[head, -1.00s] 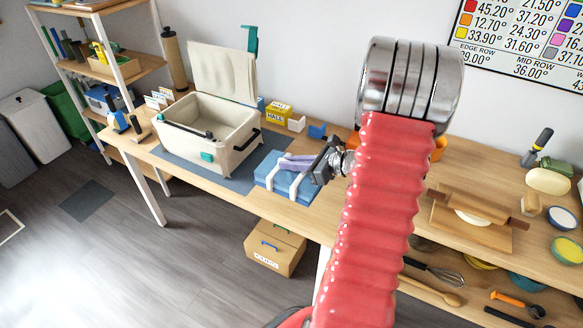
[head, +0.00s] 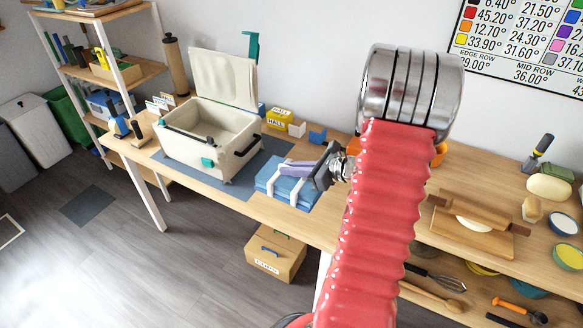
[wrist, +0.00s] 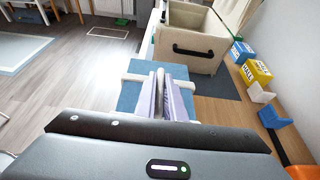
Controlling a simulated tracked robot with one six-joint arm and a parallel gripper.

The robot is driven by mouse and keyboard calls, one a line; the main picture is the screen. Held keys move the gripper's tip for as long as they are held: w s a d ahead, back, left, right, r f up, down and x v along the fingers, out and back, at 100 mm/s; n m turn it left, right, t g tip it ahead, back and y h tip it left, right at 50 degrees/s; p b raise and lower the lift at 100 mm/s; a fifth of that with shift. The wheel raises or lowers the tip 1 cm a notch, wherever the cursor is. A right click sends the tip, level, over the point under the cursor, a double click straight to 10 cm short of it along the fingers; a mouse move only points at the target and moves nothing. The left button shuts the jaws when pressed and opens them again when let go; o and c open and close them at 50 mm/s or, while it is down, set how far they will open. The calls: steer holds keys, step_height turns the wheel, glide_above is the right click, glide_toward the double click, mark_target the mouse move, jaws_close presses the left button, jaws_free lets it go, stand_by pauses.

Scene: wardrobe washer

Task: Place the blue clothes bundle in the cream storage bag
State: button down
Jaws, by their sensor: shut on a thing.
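The blue clothes bundle (head: 283,187) lies at the front edge of the wooden table, with two pale straps around it. It also shows in the wrist view (wrist: 128,96) beneath the fingers. My gripper (head: 286,167) reaches over it from the right, and its lavender fingers (wrist: 159,76) are shut on the top of the bundle. I cannot make out exactly what part is between them. The cream storage bag (head: 180,143) stands open to the left of the bundle, its lid raised at the back. It shows ahead in the wrist view (wrist: 195,62).
A blue-grey mat (head: 245,180) lies under the bag. Yellow box (head: 279,118), white box (head: 297,129) and blue block (head: 318,134) stand behind the bundle. A black handle (wrist: 193,51) is on the bag's near wall. A rolling pin and board (head: 468,235) lie at right.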

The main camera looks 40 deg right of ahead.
steer(key=w+a+f+n+g+y, duration=0.1)
steer(key=w+a+f+n+y, duration=0.1)
steer(key=a, duration=0.8)
steer(key=w+a+f+n+g+y, duration=0.2)
steer(key=w+a+f, duration=0.1)
steer(key=a, duration=0.8)
steer(key=w+a+f+n+g+y, duration=0.1)
steer(key=w+a+f+n+y, duration=0.1)
steer(key=a, duration=0.8)
steer(key=shift+w+a+f+n+g, duration=0.25)
steer(key=shift+w+f+n+g, duration=0.1)
steer(key=shift+f+n+g, duration=0.05)
